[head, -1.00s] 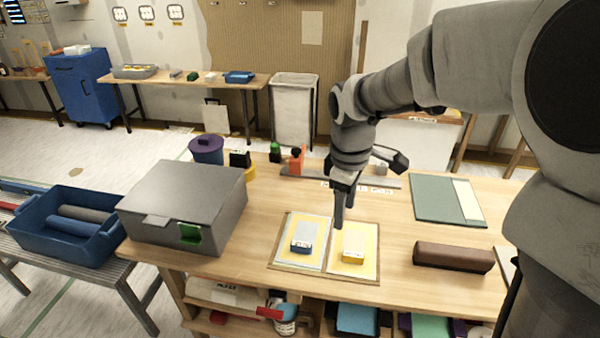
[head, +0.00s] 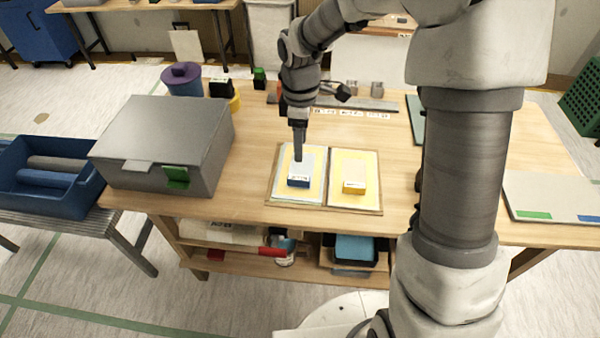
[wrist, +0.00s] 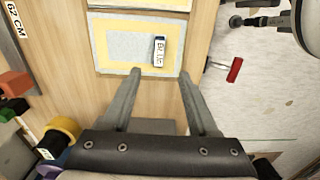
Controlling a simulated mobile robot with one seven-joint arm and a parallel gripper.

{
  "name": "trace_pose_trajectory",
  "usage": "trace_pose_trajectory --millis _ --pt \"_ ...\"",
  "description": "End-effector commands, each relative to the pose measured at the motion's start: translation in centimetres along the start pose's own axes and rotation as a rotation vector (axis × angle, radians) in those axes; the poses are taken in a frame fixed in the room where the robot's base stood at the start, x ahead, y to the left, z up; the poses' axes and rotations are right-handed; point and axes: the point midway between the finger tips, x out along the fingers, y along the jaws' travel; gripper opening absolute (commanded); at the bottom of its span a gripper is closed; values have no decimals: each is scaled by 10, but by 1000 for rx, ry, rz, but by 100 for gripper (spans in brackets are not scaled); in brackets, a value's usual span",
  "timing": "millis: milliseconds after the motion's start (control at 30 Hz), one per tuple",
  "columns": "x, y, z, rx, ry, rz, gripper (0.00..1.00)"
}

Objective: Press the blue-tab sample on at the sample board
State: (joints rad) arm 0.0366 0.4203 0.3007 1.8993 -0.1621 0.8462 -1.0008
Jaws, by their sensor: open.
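The sample board (head: 273,200) lies flat on the wooden workbench with two pale panels edged in yellow side by side. A small white block with a blue lower edge, the blue-tab sample (head: 298,181), sits on the left panel. It also shows in the wrist view (wrist: 160,52) with a printed label. A similar block with a yellow edge (head: 354,178) sits on the right panel. My gripper (head: 298,158) points down just behind and above the blue-tab sample. In the wrist view my gripper (wrist: 160,74) is open and empty, the sample beyond its fingertips.
A grey metal box (head: 165,140) with a green tag stands left of the board. Purple and yellow round items and a long grey bar (head: 355,103) are at the back. A blue tray (head: 45,175) stands on a side bench. Bare bench surrounds the board.

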Motion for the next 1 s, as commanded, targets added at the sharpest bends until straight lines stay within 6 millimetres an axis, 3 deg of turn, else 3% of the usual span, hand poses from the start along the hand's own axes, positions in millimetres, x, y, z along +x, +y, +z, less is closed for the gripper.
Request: trace_pose_trajectory --millis 33,233,567,867,1000 --pt "15 -1 0 0 -1 -4 60" --pt "52 -1 -1 -2 -1 -2 60" --pt "74 0 -1 0 0 -1 60" --pt "116 1 -4 -1 -1 -1 60" --pt "119 2 -4 0 0 1 60"
